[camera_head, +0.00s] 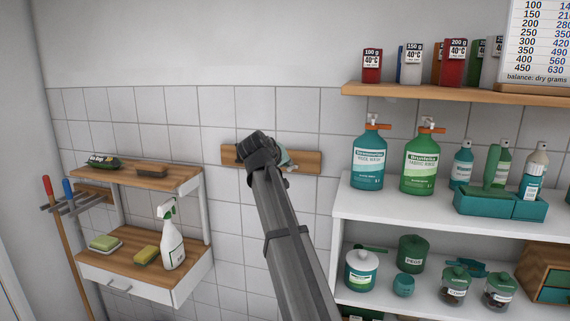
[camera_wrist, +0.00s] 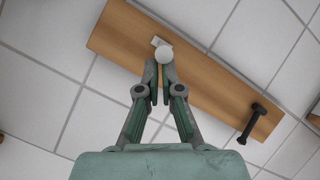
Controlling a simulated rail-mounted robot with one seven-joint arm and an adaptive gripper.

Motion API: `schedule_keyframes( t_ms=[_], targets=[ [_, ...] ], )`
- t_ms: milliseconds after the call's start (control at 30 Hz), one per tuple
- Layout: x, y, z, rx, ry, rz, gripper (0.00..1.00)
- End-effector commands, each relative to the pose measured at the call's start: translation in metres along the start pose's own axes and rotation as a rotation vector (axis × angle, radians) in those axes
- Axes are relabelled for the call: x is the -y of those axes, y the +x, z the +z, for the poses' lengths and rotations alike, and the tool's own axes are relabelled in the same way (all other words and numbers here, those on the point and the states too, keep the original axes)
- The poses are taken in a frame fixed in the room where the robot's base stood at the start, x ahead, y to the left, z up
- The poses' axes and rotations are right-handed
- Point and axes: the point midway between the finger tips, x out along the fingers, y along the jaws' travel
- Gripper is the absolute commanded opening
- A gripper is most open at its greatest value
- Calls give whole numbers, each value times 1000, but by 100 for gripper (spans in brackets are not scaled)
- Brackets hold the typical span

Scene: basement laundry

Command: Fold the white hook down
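The white hook (camera_wrist: 163,51) shows in the wrist view as a small plate with a round knob on a wooden board (camera_wrist: 215,83). Its knob stands just beyond my fingertips; I cannot tell whether they touch it. My gripper (camera_wrist: 160,72) points at the board, its fingertips close together with a narrow gap between them and nothing held. In the head view the wooden board (camera_head: 308,161) is fixed to the tiled wall, and my arm and gripper cover its middle. A small pale part of the hook seems to show at my gripper's right side.
A black hook (camera_wrist: 252,122) is on the same board. To the right are white shelves (camera_head: 350,211) with bottles and jars, below a wooden shelf (camera_head: 430,95) with several boxes. To the left is a wooden-topped stand (camera_head: 118,248) with a spray bottle (camera_head: 171,243).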

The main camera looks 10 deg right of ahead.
Motion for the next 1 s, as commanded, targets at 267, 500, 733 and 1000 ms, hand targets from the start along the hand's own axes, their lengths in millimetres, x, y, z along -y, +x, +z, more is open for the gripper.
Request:
schedule_keyframes(
  t_ms=[267, 500, 733, 1000],
  targets=[
    [-4, -4, -13, 3, -1, 3, 0],
    [-5, -25, -31, 1, 1, 2, 0],
    [-3, -72, -29, 0, 0, 2, 0],
    [-3, -104, -29, 1, -1, 2, 0]
  ],
)
